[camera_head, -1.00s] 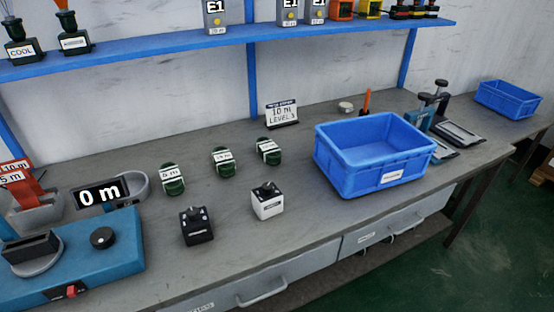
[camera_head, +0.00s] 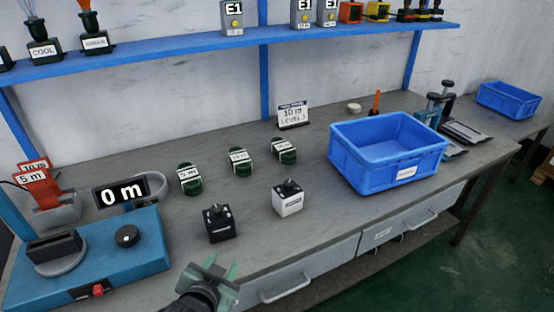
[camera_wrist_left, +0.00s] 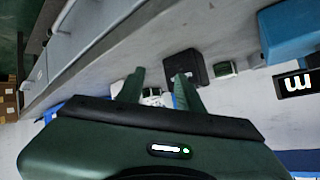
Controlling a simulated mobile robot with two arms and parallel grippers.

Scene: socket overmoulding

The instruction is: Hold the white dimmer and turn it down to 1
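The white dimmer (camera_head: 288,201) is a small white box with a dark knob on top, standing upright on the workbench. A similar black dimmer (camera_head: 219,224) stands to its left. My left gripper (camera_head: 220,267) is at the bench's front edge, below and left of the white dimmer and apart from both dimmers. Its green fingers are spread and empty. In the left wrist view, a white box, apparently the white dimmer (camera_wrist_left: 152,97), shows partly between the fingers, with the black dimmer (camera_wrist_left: 187,67) beyond. The dial setting is too small to read. My right gripper is out of view.
Several green labelled coils (camera_head: 239,161) lie behind the dimmers. A blue bin (camera_head: 390,166) stands to the right, and a blue machine (camera_head: 145,255) with a "0 m" display (camera_head: 122,193) to the left.

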